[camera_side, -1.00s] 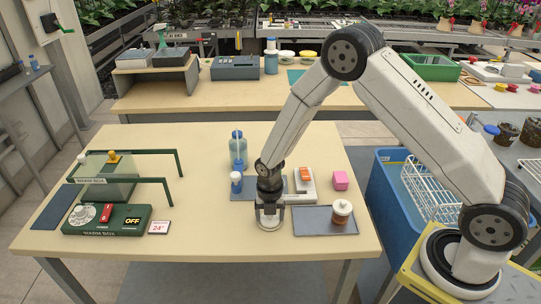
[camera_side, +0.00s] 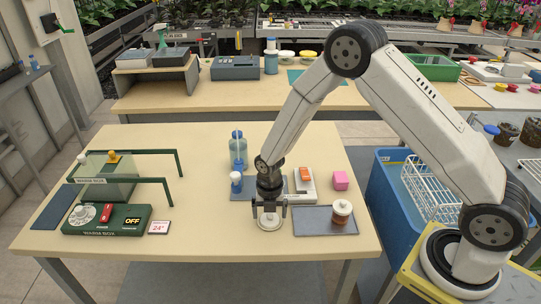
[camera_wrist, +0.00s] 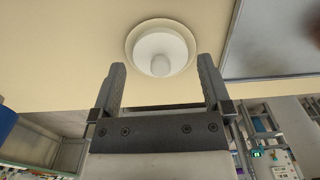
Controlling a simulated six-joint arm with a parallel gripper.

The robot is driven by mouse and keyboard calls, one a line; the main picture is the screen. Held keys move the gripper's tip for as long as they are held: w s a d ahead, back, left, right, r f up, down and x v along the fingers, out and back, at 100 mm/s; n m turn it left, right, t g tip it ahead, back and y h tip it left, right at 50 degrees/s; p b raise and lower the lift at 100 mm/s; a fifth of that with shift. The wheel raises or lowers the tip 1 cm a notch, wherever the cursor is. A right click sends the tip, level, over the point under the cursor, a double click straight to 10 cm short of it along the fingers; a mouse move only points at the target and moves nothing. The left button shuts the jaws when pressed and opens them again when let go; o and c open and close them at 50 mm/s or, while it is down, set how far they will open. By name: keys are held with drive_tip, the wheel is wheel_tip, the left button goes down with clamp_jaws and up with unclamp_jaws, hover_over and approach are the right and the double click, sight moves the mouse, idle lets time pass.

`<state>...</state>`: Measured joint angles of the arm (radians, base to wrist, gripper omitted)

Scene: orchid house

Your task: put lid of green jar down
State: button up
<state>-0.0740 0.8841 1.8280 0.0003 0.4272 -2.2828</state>
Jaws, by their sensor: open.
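A round white lid (camera_side: 270,223) with a raised knob lies on the bare tabletop. It also shows at the top middle of the wrist view (camera_wrist: 146,40), with a pale rim around it. My gripper (camera_side: 270,208) is open just above the lid, with one finger on either side of its knob. In the wrist view my gripper (camera_wrist: 161,78) shows its two fingers spread and nothing held between them. I cannot pick out a clearly green jar; a blue-green bottle (camera_side: 238,153) with a blue top stands behind my gripper.
A grey tray (camera_side: 312,225) right of the lid holds a brown jar (camera_side: 342,219) with a whitish lid. The green warm box (camera_side: 106,221) is at left.

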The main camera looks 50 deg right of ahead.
sight(270, 215)
wheel_tip(270, 215, up, 11)
idle(0.7)
drive_tip(key=shift+s+r, duration=0.1)
idle(0.5)
drive_tip(key=s+d+r+m+t, duration=0.1)
drive_tip(key=s+r+m, duration=0.2)
drive_tip(key=s+m, duration=0.4)
drive_tip(key=s+d+r+m+t, duration=0.1)
drive_tip(key=s+m, duration=0.6)
drive_tip(key=m, duration=1.3)
drive_tip(key=shift+s+d+r+t, duration=0.35)
drive_tip(key=shift+d+r, duration=0.25)
drive_tip(key=shift+r, duration=0.35)
